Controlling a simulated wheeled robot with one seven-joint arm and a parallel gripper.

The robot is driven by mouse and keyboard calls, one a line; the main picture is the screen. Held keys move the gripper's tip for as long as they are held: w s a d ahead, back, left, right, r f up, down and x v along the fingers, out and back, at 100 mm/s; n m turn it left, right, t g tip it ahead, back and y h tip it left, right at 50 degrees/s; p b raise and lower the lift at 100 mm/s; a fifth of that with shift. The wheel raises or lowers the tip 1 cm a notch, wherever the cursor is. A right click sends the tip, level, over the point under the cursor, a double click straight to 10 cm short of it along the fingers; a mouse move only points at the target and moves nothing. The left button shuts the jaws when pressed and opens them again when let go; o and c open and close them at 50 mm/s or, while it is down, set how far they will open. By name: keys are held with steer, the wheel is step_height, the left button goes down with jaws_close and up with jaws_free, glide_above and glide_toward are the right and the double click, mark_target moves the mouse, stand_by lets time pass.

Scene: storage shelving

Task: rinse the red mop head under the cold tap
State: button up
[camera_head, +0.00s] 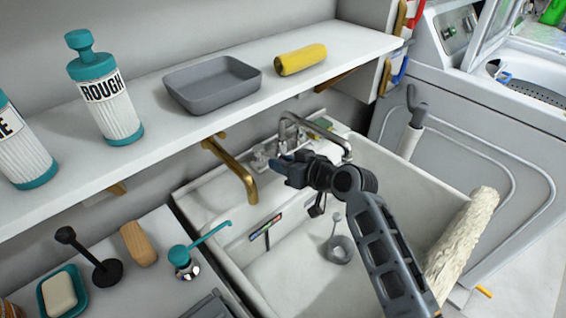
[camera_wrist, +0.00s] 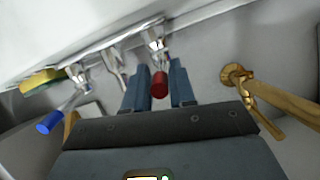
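My gripper (camera_head: 281,166) is at the back of the white sink, close to the tap fittings. In the wrist view its two fingers (camera_wrist: 159,88) are apart. A red-ended tap handle (camera_wrist: 159,84) shows in the gap between them, with space on each side; I cannot tell whether it is between the fingertips or just beyond. A blue-ended tap handle (camera_wrist: 50,122) shows at the left of the wrist view, apart from the fingers. The curved metal spout (camera_head: 322,132) rises behind my gripper. No red mop head shows; a cream fluffy roll (camera_head: 462,240) leans at the sink's right side.
The shelf holds a grey tray (camera_head: 212,84) and yellow roll (camera_head: 300,60). A small grey cup (camera_head: 340,250) lies in the sink.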

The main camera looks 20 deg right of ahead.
jaws_close()
stand_by(0.3)
steer(key=a+m+h+p, duration=0.1)
steer(key=p, duration=0.2)
steer(key=a+m+h+p, duration=0.1)
steer(key=m+h+p, duration=0.1)
steer(key=p, duration=0.2)
steer(key=shift+s+a+t, duration=0.1)
steer(key=shift+s+t, duration=0.1)
steer(key=shift+t, duration=0.2)
steer(key=shift+o, duration=1.6)
jaws_free()
steer(key=shift+a, duration=0.1)
